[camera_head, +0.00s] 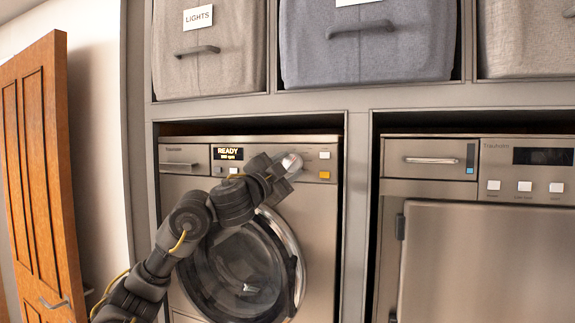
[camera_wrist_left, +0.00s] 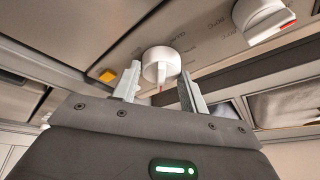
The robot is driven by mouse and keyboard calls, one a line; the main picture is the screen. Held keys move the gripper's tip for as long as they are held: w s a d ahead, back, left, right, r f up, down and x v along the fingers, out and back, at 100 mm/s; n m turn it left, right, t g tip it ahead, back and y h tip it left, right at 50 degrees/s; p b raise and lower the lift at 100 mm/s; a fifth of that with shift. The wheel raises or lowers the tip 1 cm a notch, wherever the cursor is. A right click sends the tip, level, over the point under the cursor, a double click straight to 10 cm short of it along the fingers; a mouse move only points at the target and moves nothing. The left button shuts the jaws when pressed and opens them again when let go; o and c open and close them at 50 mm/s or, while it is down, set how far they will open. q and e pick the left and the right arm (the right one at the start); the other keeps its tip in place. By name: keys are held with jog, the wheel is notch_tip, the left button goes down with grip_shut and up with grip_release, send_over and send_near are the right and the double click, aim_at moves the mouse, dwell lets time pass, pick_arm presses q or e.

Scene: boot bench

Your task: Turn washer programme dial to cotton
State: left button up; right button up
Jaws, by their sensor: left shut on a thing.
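The washer (camera_head: 320,215) stands in the left bay, with a round door (camera_head: 290,245) and a lit display (camera_head: 228,154) reading READY. My left gripper (camera_head: 288,165) is at its control panel. In the left wrist view, its two fingers (camera_wrist_left: 157,85) are on either side of a round white dial (camera_wrist_left: 160,63), shut on it. The dial's pale face also shows in the head view (camera_head: 292,162). Printed labels around it are too small to read surely. A second white knob (camera_wrist_left: 262,18) with a red mark is in the wrist view's upper right. My right gripper is not in view.
An orange button (camera_head: 324,175) is right of the dial, below a white button (camera_head: 324,155). Another appliance (camera_head: 450,250) fills the right bay. Fabric bins (camera_head: 365,50) sit on the shelf above. An open wooden door (camera_head: 40,170) stands at left.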

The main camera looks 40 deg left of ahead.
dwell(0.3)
pick_arm(q)
jog(key=o, duration=1)
jog(key=b+v, duration=0.1)
jog(key=v, duration=0.9)
jog(key=shift+s+b, duration=0.4)
